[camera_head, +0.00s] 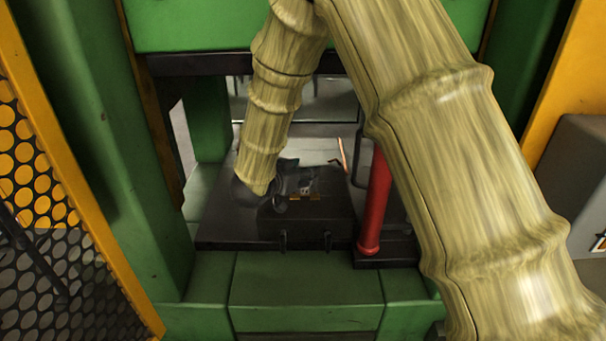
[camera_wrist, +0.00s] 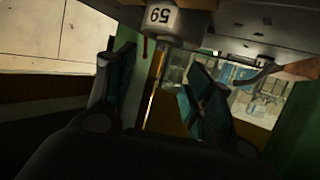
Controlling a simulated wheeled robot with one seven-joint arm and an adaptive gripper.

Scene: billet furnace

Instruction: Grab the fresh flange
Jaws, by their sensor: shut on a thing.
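My gripper (camera_head: 298,188) is low inside the green press, just above its dark bed plate (camera_head: 232,226). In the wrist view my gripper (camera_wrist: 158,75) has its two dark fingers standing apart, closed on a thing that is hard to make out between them. I take it to be the flange, but its outline is lost in the dark and behind the fingers. A thin golden strip shows between the fingers in the wrist view; I cannot tell what it belongs to.
A red post (camera_head: 375,205) stands close right of my gripper. Green press columns (camera_head: 120,130) flank the opening, and a yellow mesh guard (camera_head: 40,165) is at the left. A grey cylinder with a number (camera_wrist: 180,22) is near the fingers in the wrist view.

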